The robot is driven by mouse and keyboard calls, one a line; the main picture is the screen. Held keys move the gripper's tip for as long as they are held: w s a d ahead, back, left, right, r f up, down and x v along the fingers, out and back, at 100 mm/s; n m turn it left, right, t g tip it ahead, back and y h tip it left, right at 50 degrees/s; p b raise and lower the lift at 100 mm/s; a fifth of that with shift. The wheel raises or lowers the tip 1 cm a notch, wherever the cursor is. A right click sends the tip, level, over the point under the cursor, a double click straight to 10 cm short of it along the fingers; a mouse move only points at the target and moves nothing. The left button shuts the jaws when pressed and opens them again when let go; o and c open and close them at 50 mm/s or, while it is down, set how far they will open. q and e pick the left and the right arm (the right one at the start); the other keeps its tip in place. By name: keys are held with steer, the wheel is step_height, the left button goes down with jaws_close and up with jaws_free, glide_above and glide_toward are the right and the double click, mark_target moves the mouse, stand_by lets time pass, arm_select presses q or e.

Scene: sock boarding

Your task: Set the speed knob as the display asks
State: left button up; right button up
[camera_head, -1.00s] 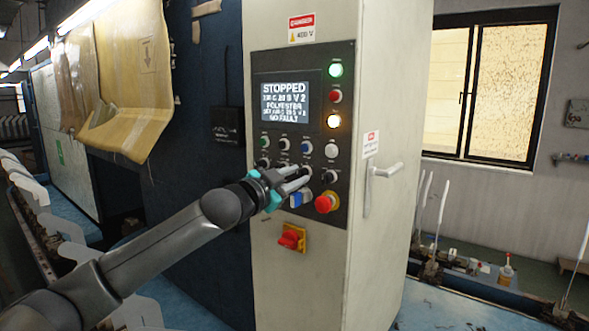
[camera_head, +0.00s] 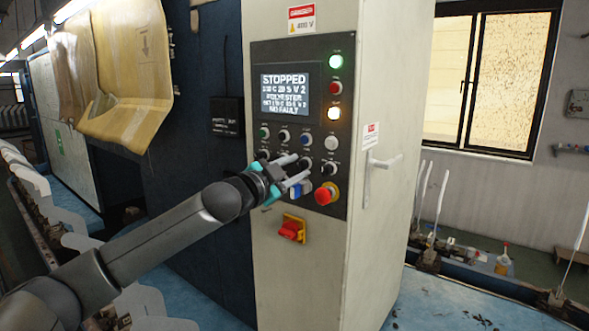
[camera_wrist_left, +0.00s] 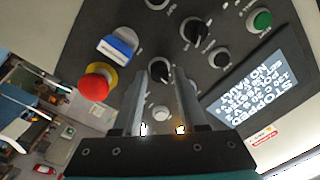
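The grey control panel (camera_head: 344,60) on the beige cabinet carries a display (camera_head: 286,94). It reads STOPPED, a line ending in V 2, POLYESTER, a blurred SET line and NO FAULT. My left gripper (camera_head: 305,167) is in front of the lower row of black knobs, partly hiding it. In the left wrist view its two fingers (camera_wrist_left: 169,78) are apart, with a black knob (camera_wrist_left: 159,68) by their tips. I cannot tell whether they touch it, and its label is unreadable. The display is upside down there (camera_wrist_left: 256,92). My right gripper is not in view.
A red emergency stop (camera_head: 326,193) on yellow and a blue-and-white switch (camera_head: 297,190) sit just below the fingers. A red rotary switch (camera_head: 291,229) is lower down. Lit green (camera_head: 336,62) and amber (camera_head: 334,113) lamps are above.

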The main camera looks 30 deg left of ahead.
arm_select(q)
steer(key=shift+o, duration=1.1)
steer(key=shift+s+f, duration=0.1)
steer(key=shift+s, duration=0.1)
steer(key=s+b, duration=0.1)
steer(key=s, duration=0.1)
steer(key=s+b, duration=0.1)
steer(key=s, duration=0.1)
steer(key=shift+a+f+b, duration=0.15)
steer(key=shift+f+b, duration=0.05)
steer(key=shift+b, duration=0.15)
steer(key=b, duration=0.4)
glide_toward(298, 169)
steer(key=shift+s, duration=0.7)
steer(key=shift+s+a+r+p, duration=0.1)
steer(key=shift+s+p, duration=0.2)
steer(key=shift+s, duration=1.05)
steer(key=shift+s+a+r+p, duration=0.15)
steer(key=shift+s+p, duration=0.1)
steer(key=shift+s, duration=1.05)
